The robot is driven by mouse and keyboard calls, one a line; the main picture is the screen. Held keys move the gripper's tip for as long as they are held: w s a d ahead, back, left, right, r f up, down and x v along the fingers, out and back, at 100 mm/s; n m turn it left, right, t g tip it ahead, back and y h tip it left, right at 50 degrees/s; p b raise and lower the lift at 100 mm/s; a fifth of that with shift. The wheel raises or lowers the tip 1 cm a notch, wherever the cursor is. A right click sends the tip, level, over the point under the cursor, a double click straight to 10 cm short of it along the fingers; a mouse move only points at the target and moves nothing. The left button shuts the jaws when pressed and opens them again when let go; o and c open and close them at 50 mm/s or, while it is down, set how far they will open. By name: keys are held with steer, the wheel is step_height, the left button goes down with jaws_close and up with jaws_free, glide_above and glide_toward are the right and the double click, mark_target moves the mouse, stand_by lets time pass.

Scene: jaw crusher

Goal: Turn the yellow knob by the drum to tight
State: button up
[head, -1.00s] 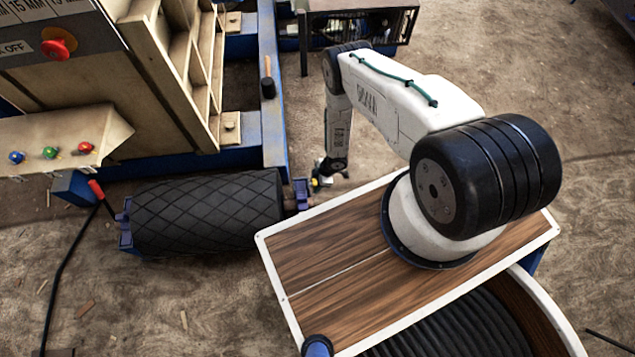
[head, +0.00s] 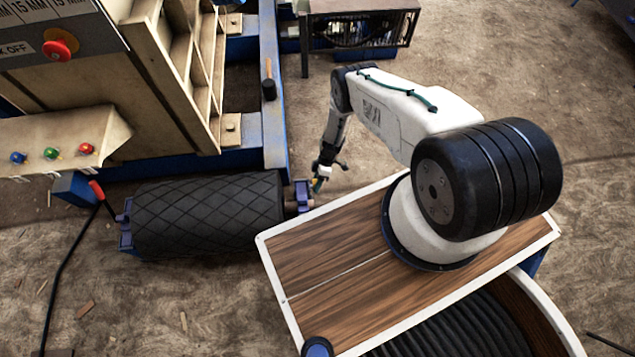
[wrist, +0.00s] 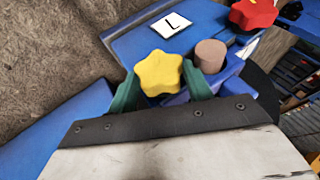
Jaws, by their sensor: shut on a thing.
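The yellow star-shaped knob (wrist: 160,73) sits at the centre of the wrist view, on a blue bracket (wrist: 140,45). My gripper (wrist: 160,88) has its green fingers on either side of the knob and is shut on it. The knob's lower edge is partly hidden. In the head view my gripper (head: 319,184) is at the right end of the black drum (head: 208,215), where the knob is too small to make out clearly. A brown round shaft end (wrist: 210,55) is just right of the knob in the wrist view.
A white label marked "L" (wrist: 171,25) and a red knob (wrist: 253,13) are beyond the yellow knob. A hammer (head: 268,80) rests on the blue frame (head: 274,135). The machine's control box (head: 60,140) stands left.

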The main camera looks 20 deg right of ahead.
steer(key=shift+s, duration=0.1)
stand_by(0.3)
steer(key=o, duration=1)
steer(key=shift+a, duration=0.1)
steer(key=shift+w+d+r, duration=0.2)
steer(key=shift+d+r, duration=0.05)
steer(key=v, duration=0.7)
steer(key=shift+d, duration=0.1)
